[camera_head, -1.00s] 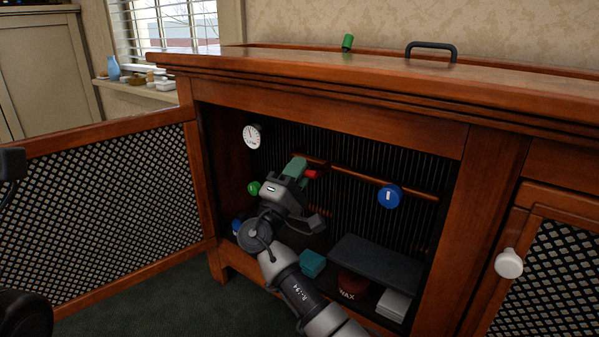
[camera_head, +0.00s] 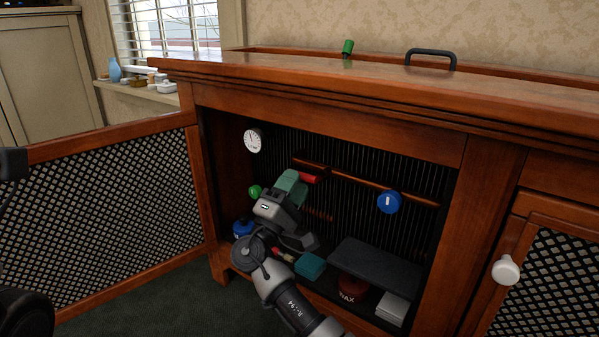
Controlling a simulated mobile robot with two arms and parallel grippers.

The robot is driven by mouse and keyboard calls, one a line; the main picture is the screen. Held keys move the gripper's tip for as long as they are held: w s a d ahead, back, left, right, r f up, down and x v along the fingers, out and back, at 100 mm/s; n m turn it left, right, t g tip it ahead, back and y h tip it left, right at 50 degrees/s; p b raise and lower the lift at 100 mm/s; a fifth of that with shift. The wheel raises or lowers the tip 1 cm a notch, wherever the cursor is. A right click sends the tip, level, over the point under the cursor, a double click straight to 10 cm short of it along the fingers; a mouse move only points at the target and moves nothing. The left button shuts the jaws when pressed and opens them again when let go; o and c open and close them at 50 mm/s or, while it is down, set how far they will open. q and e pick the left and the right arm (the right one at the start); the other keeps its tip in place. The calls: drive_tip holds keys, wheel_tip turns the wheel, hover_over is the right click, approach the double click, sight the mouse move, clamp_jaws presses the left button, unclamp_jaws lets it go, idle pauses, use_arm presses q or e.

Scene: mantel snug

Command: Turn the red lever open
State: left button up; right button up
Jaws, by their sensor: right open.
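The red lever (camera_head: 309,178) is inside the open cabinet, on the left part of the copper pipe (camera_head: 352,178). It appears to lie roughly along the pipe; its left end is hidden. My right gripper (camera_head: 291,187) reaches in from below. It is open, and its green-tipped end is just left of the lever and overlaps it in the picture. I cannot tell whether they touch.
A white gauge (camera_head: 253,140), a green knob (camera_head: 254,191) and a blue round knob (camera_head: 389,202) surround the lever. A dark shelf (camera_head: 378,268), a wax tin (camera_head: 352,288) and a teal box (camera_head: 310,266) sit low inside. The mesh door (camera_head: 110,215) stands open at left.

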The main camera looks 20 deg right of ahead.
drive_tip(key=p+v, duration=0.2)
drive_tip(key=v, duration=0.6)
drive_tip(key=shift+p, duration=0.4)
drive_tip(key=shift+s+a, duration=0.1)
